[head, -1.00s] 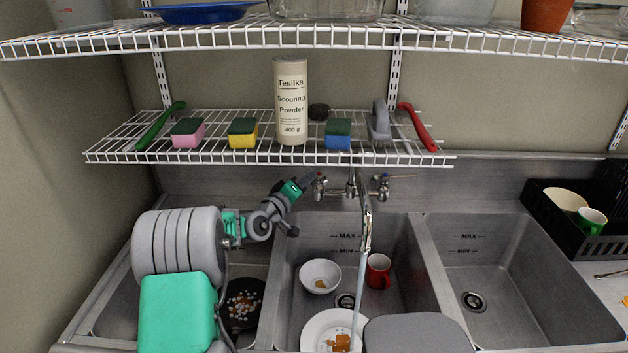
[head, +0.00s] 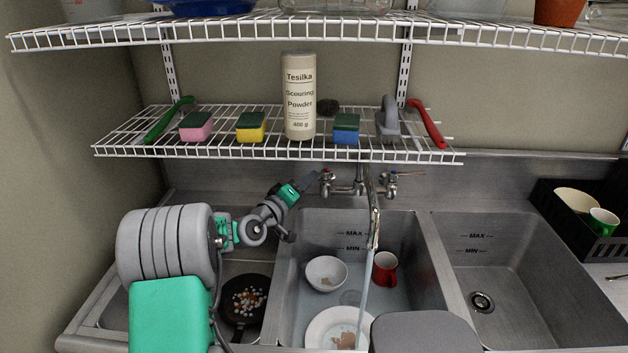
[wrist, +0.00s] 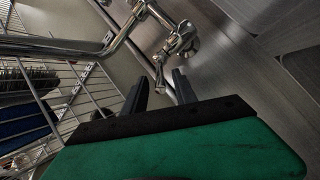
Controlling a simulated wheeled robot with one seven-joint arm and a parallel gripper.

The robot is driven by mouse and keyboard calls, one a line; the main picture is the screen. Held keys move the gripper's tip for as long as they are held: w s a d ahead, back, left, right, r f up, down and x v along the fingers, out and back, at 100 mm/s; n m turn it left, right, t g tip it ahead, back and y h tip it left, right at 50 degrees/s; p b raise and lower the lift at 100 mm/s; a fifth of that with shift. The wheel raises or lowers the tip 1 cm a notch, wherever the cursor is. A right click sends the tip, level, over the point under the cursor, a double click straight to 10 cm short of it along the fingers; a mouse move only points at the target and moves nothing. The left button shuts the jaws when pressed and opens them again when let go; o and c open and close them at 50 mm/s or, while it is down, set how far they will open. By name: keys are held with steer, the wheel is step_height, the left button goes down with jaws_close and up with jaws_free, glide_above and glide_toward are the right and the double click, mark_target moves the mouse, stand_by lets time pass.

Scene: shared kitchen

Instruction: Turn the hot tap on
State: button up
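The chrome mixer tap stands on the back wall above the middle basin, with a left tap handle (head: 327,182) and a right tap handle (head: 388,184). A stream of water (head: 367,285) runs from its spout (head: 373,225) into that basin. My gripper (head: 312,180) is just left of the left handle. In the wrist view, my gripper (wrist: 163,88) has its two dark fingers apart, and the handle's lever (wrist: 160,75) is at or just beyond the gap between their tips. I cannot tell if they touch.
The middle basin holds a white bowl (head: 326,272), a red mug (head: 385,268) and a plate (head: 338,328) under shallow water. A pan (head: 244,302) sits in the left basin. A wire shelf (head: 280,152) with sponges and scouring powder hangs close above my gripper. The right basin (head: 510,270) is empty.

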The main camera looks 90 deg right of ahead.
steer(key=shift+v, duration=1.85)
